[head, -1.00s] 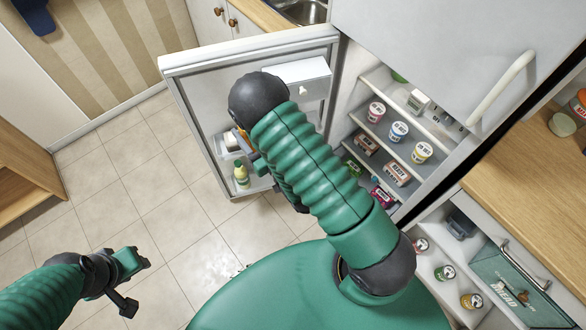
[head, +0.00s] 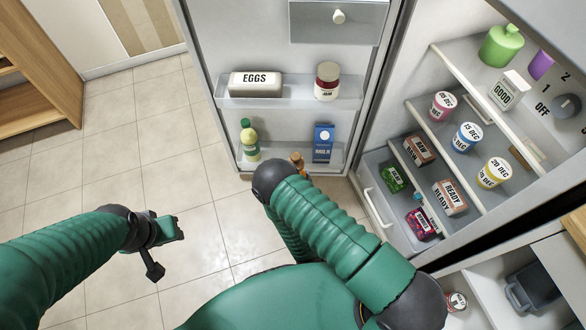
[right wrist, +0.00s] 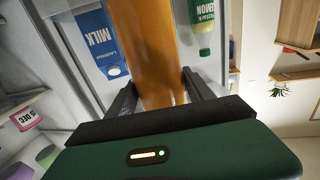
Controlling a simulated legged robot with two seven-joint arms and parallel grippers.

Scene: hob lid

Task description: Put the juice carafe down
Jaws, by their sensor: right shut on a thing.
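The juice carafe (right wrist: 157,40) is tall and orange in the right wrist view. My right gripper (right wrist: 158,84) is shut on it, with a dark finger on each side. In the head view only a small orange-brown part of the carafe (head: 297,160) shows beyond my right arm, in front of the lower door shelf (head: 280,160). Whether it touches that shelf is hidden. My left gripper (head: 167,248) is open and empty over the floor at the left.
The fridge door stands open. Its lower shelf holds a lemon bottle (head: 249,142) and a milk carton (head: 323,142), with a gap between them. Eggs (head: 255,85) and a jam jar (head: 327,82) stand on the shelf above. Stocked fridge shelves (head: 455,150) are at the right.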

